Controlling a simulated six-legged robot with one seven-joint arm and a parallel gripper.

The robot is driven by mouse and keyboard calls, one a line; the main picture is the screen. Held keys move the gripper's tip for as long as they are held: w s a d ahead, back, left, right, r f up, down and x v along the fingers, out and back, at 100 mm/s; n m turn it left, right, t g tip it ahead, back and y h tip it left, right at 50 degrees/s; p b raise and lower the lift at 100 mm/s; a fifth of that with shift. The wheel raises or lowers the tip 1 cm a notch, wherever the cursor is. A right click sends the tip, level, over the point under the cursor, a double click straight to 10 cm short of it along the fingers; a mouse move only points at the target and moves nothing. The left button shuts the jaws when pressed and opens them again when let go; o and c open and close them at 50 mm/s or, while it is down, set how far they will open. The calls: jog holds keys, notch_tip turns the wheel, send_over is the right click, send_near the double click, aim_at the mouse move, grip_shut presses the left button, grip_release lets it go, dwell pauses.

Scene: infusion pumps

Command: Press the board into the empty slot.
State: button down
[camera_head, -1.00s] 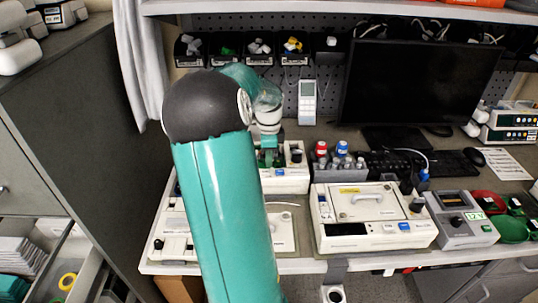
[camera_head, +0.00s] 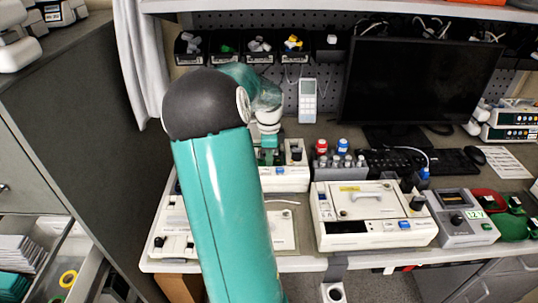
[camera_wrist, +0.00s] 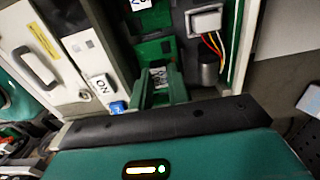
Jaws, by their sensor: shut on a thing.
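An open white pump (camera_head: 285,179) stands on the bench behind my arm, partly hidden by it. My gripper (camera_head: 268,155) reaches down into this pump from above. In the wrist view my green gripper (camera_wrist: 163,92) is inside the pump's housing, shut on the board (camera_wrist: 160,76). Only a small part of the board shows between the fingers, with pale markings. Green panels and a grey connector with red and yellow wires (camera_wrist: 207,22) lie around it. The slot itself is hidden, so I cannot tell how deep the board sits.
A second white pump with a closed lid (camera_head: 372,214) stands to the right, beside a grey 12 V unit (camera_head: 462,217). Bottles (camera_head: 340,152) stand behind it. A monitor (camera_head: 415,97) is at the back. A dark cabinet (camera_head: 75,125) bounds the left side.

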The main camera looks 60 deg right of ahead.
jog(key=shift+f, duration=0.5)
dwell(0.6)
jog(key=c, duration=1.3)
grip_release()
jog(key=shift+o, duration=0.2)
jog(key=shift+r, duration=3.55)
